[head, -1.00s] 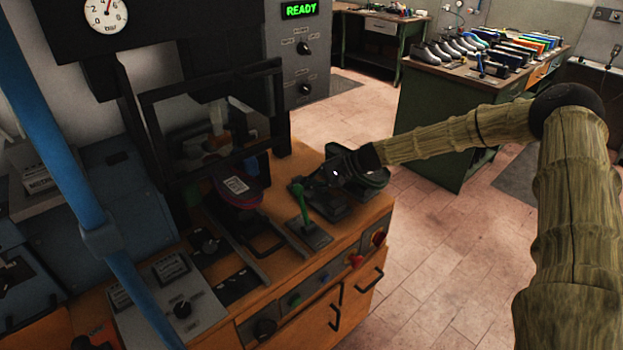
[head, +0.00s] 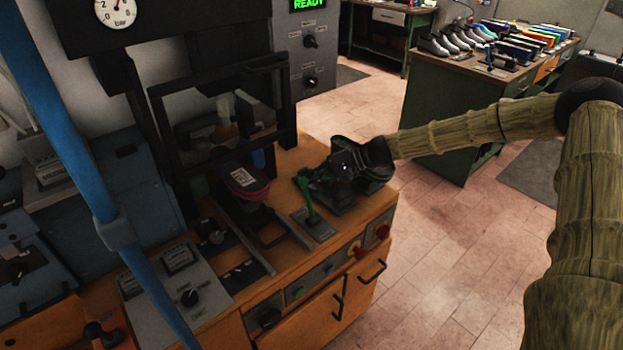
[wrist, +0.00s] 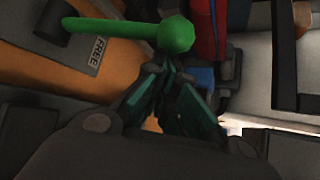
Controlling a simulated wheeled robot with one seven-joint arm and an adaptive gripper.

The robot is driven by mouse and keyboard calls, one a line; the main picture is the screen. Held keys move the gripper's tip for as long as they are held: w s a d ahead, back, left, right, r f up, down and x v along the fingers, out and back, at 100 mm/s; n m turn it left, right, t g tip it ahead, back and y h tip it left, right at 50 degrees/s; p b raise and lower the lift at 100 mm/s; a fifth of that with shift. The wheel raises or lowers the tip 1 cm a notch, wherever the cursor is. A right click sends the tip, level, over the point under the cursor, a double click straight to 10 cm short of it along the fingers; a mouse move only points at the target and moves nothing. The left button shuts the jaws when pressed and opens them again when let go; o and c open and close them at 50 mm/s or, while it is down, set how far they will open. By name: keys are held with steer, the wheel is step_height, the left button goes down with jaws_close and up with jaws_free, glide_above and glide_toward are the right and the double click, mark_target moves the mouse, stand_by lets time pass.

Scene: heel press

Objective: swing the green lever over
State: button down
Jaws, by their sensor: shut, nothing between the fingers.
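The green lever (head: 309,204) rises from a small grey base plate (head: 321,228) on the wooden bench, leaning slightly left in the head view. In the wrist view its green shaft (wrist: 112,27) runs in from the left and ends in a round knob (wrist: 176,35). A label reading FREE is on the plate beside it. My gripper (head: 310,176) is shut and empty, its fingertips right at the knob. In the wrist view the closed fingertips (wrist: 168,70) lie just below the knob; I cannot tell whether they touch it.
The black press frame (head: 220,115) stands behind and left of the lever. A pink-and-dark piece with a white label (head: 243,178) sits on rails left of the lever. Buttons and a red knob (head: 382,231) line the bench front. Open floor lies to the right.

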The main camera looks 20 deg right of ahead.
steer(key=shift+s, duration=0.15)
steer(key=shift+s+d+b, duration=0.1)
steer(key=shift+b, duration=0.4)
steer(key=shift+s+d+r+n+t+y+b, duration=0.1)
steer(key=shift+s+n+t+y+b, duration=0.25)
steer(key=shift+b, duration=0.8)
steer(key=s+d+n+t+y+b, duration=0.2)
steer(key=s+b, duration=0.5)
steer(key=b, duration=1.5)
steer(key=shift+d+r+n+t+y+b, duration=0.35)
steer(key=shift+n+t+y, duration=0.3)
steer(key=shift+n+y, duration=0.3)
steer(key=shift+r, duration=0.15)
steer(key=shift+b, duration=0.35)
